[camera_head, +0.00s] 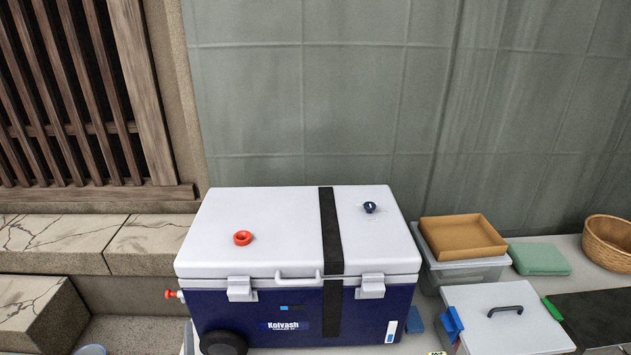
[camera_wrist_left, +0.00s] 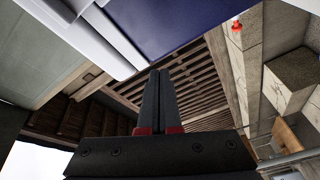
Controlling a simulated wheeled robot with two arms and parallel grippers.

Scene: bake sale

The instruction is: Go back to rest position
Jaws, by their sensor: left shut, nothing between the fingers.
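My left gripper (camera_wrist_left: 160,72) shows in the left wrist view, its two dark fingers side by side, shut and empty. The blue-and-white cooler (camera_head: 297,240) stands closed in the middle of the head view, and part of it (camera_wrist_left: 180,22) is at the top of the left wrist view. The fingers appear apart from the cooler. No gripper can be made out clearly in the head view. My right gripper is in neither view.
A red ring (camera_head: 243,238) and a small dark blue object (camera_head: 370,207) are on the cooler lid. To its right are a brown tray (camera_head: 462,236) on a clear bin, a green cloth (camera_head: 539,259), a wicker basket (camera_head: 608,242) and a white lidded box (camera_head: 505,322). Stone ledges (camera_head: 60,245) are left.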

